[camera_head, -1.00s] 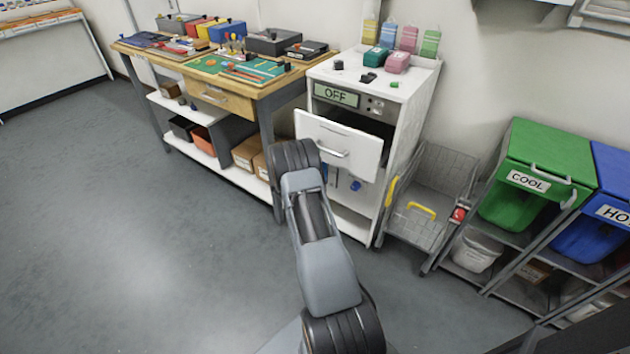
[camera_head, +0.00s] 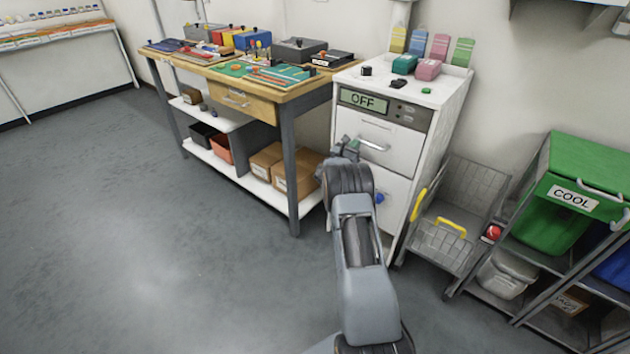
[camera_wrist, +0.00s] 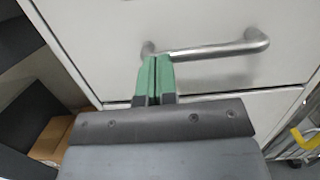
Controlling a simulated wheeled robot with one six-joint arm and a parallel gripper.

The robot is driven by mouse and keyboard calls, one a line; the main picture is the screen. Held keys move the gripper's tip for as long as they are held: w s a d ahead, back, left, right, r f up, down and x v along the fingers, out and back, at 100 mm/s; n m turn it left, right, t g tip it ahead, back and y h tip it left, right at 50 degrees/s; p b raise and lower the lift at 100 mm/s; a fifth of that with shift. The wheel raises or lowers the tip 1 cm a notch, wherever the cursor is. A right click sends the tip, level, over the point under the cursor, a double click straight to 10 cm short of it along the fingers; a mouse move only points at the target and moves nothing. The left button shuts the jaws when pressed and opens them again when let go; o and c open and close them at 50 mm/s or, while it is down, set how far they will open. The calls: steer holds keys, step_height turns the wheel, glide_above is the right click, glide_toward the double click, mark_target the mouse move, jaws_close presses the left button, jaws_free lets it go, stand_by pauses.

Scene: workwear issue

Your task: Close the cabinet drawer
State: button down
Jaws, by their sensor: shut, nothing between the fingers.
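The white cabinet (camera_head: 452,98) stands right of the workbench, with an OFF display on its upper front. Its drawer (camera_head: 390,139) sits flush, or nearly flush, with the cabinet front below the display. In the wrist view the drawer front (camera_wrist: 200,22) fills most of the picture, with its metal bar handle (camera_wrist: 215,50) across it. My gripper (camera_wrist: 155,62) has green fingertips pressed together, with nothing between them. The tips are at the handle's left end, close to the drawer front; I cannot tell if they touch. In the head view my gripper (camera_head: 352,147) is partly hidden by my arm.
A wooden workbench (camera_head: 262,105) with tools and boxes stands left of the cabinet. A grey wire cart (camera_head: 470,185) with yellow handles stands close on the right, then a rack with a green COOL bin (camera_head: 560,225). The floor (camera_head: 180,250) at left is clear.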

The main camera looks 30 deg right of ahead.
steer(key=shift+d+r, duration=0.3)
steer(key=shift+r, duration=0.05)
steer(key=p+v, duration=0.1)
steer(key=v, duration=1.3)
steer(key=shift+a+f, duration=0.3)
steer(key=shift+f, duration=0.05)
